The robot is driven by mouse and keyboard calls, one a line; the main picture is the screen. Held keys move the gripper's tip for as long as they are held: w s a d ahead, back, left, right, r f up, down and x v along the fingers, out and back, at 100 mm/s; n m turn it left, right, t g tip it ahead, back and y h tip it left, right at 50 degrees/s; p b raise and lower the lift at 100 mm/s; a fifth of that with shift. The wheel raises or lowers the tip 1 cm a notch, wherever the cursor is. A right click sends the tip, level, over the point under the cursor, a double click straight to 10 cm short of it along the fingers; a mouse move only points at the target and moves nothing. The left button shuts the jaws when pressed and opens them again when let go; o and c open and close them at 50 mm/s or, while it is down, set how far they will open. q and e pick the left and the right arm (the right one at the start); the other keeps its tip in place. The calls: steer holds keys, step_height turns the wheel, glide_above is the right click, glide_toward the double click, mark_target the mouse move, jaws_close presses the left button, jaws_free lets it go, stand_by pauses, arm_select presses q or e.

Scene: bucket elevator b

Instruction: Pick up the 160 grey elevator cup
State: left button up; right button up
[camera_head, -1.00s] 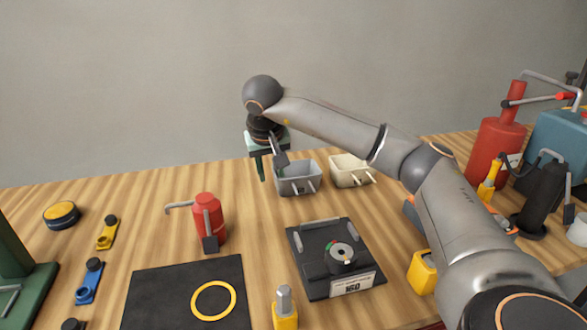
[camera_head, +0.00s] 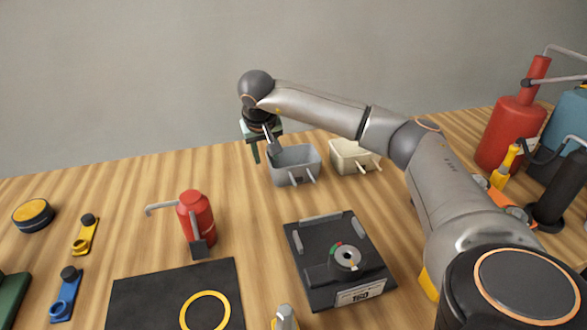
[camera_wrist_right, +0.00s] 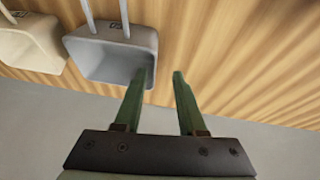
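The grey elevator cup (camera_head: 294,170) stands at the back of the wooden table, with two pale pins on its front. It also shows in the right wrist view (camera_wrist_right: 110,55); the marking on it is too small to read. My right gripper (camera_head: 263,152) is at the cup's left side, pointing down. In the right wrist view its two green fingers (camera_wrist_right: 160,74) are apart. One finger overlaps the cup's opening near its rim and the other is outside the cup. Contact cannot be told. My left gripper is in neither view.
A cream cup (camera_head: 353,157) stands just right of the grey one. A black fixture labelled 160 (camera_head: 340,262) lies in front. A red bottle-like tool (camera_head: 196,218) and a black mat (camera_head: 150,295) are at left. My right arm spans the right side.

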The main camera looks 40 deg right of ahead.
mark_target(270, 164)
steer(key=x, duration=0.5)
steer(key=shift+w+d+f, duration=0.1)
steer(key=shift+d+f, duration=0.15)
steer(key=shift+d, duration=0.25)
jaws_close()
stand_by(1.0)
